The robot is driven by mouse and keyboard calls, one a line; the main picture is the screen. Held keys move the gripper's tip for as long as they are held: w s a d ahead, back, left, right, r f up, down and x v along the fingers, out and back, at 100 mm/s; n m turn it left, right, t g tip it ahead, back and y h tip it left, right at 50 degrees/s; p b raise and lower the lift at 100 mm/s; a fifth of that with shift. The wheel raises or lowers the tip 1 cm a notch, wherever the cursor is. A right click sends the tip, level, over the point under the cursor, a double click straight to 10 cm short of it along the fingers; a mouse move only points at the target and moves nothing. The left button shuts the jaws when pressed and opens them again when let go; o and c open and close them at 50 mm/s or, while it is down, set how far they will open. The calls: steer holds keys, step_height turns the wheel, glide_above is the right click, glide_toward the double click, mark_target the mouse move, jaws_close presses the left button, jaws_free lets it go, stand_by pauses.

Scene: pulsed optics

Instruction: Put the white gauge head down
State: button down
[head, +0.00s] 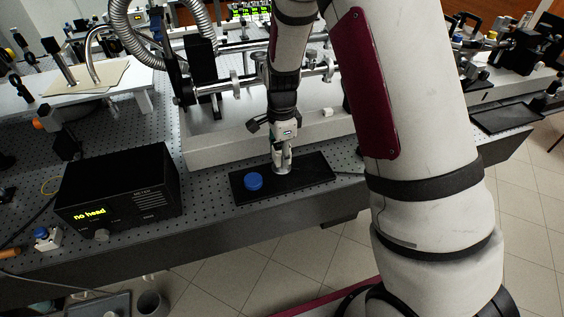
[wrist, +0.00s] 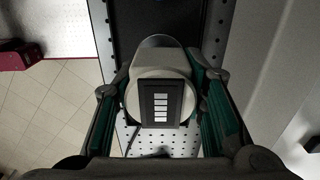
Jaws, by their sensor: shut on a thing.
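The white gauge head (wrist: 147,71) is round, with a black panel carrying several pale bars, and it fills the middle of the wrist view. My gripper (wrist: 160,88) is shut on it, one green-padded finger on each side. In the head view my gripper (head: 282,158) points down over the black mat (head: 312,178), right of a blue round object (head: 253,181). The head is mostly hidden by the fingers there. I cannot tell whether it touches the mat.
A black meter box (head: 118,188) reading "no head" stands left of the mat on the perforated bench (head: 215,222). A grey rail block (head: 225,143) lies just behind the mat. The bench's front edge is close in front. A small blue-topped item (head: 42,234) stands far left.

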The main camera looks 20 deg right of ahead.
steer(key=shift+s+f, duration=0.2)
steer(key=shift+f, duration=1.45)
steer(key=c, duration=1)
jaws_free()
steer(key=shift+f, duration=0.15)
